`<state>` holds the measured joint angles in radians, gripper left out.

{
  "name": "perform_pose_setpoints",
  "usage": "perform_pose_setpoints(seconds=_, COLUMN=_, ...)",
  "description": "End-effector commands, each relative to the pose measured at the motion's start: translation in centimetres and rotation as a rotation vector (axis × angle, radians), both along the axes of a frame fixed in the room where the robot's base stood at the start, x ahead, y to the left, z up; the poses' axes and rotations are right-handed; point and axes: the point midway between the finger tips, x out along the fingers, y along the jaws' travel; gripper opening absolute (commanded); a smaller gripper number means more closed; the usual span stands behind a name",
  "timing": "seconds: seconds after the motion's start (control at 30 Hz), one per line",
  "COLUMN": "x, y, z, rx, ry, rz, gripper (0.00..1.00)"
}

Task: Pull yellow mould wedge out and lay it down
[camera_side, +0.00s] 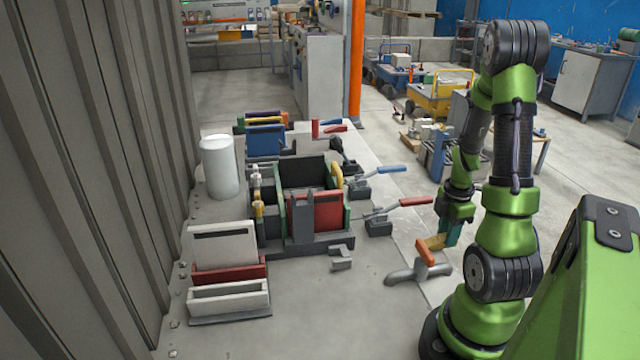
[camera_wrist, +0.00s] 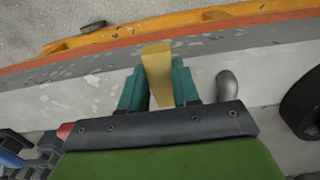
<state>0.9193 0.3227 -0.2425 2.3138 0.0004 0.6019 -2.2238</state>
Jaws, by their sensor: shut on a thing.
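In the wrist view the teal fingers of my gripper (camera_wrist: 158,88) are shut on a yellow wedge (camera_wrist: 157,70), which sticks out past their tips. The pale bench surface shows behind it. In the side view my gripper (camera_side: 449,234) hangs low by the bench's right edge, clear of the mould. A tan-yellow piece beside its fingers seems to be the wedge, partly confused with an orange handle there. The mould (camera_side: 347,218) has green and dark walls and a red front panel (camera_side: 315,212). Another yellow piece (camera_side: 337,177) shows at its right side.
Lever clamps with a red handle (camera_side: 416,201) and a blue handle (camera_side: 391,170) stand right of the mould. A panel rack (camera_side: 228,290) is at front left.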

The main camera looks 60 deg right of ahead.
Motion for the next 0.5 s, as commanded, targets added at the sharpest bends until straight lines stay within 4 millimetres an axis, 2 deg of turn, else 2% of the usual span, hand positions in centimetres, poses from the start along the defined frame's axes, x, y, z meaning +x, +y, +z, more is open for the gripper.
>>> perform_pose_setpoints(seconds=0.4, x=0.01, y=0.0, z=0.0, rx=0.0, ry=0.0, rz=0.0, gripper=0.0)
perform_pose_setpoints(seconds=0.43, x=0.02, y=-0.01, z=0.0, rx=0.0, ry=0.0, rz=0.0, gripper=0.34)
perform_pose_setpoints(seconds=0.5, x=0.02, y=-0.01, z=0.0, rx=0.0, ry=0.0, rz=0.0, gripper=0.45)
